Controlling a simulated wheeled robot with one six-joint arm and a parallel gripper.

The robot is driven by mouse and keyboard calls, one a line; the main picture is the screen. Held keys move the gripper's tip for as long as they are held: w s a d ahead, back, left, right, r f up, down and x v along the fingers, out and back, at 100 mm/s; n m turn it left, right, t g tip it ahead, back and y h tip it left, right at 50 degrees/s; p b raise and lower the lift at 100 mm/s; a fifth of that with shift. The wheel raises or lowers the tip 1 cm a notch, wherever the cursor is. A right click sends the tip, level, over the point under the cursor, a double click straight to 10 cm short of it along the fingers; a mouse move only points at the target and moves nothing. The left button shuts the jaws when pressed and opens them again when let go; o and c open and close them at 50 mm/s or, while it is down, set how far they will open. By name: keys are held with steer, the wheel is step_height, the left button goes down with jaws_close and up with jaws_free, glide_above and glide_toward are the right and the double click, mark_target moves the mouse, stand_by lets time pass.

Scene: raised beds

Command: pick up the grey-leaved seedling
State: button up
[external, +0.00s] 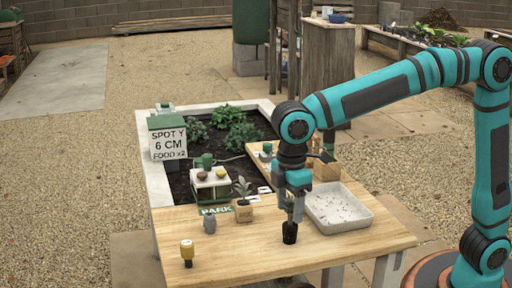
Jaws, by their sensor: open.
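My gripper (293,204) points straight down over the wooden table, with its jaws open. A small seedling in a black pot (290,233) stands upright directly below it. Its leaves are mostly hidden by the jaws, which reach down around or just in front of them; I cannot tell if they touch. Another seedling (243,187) with grey-green leaves stands in a tan square pot (243,211), to the left of my gripper and clear of it. I cannot tell from this view which seedling is greyer.
A pale grey tray (365,222) lies close to the right of my gripper. A raised bed (160,190) with plants and a sign (168,143) lies behind. The table's front right is clear.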

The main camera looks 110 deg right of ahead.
mark_target(290, 224)
steer(key=shift+s+d+f, duration=0.1)
steer(key=shift+d+f, duration=0.05)
steer(key=shift+f, duration=1.15)
steer(key=shift+s+d+f, duration=0.1)
steer(key=shift+f, duration=1.15)
steer(key=c, duration=0.8)
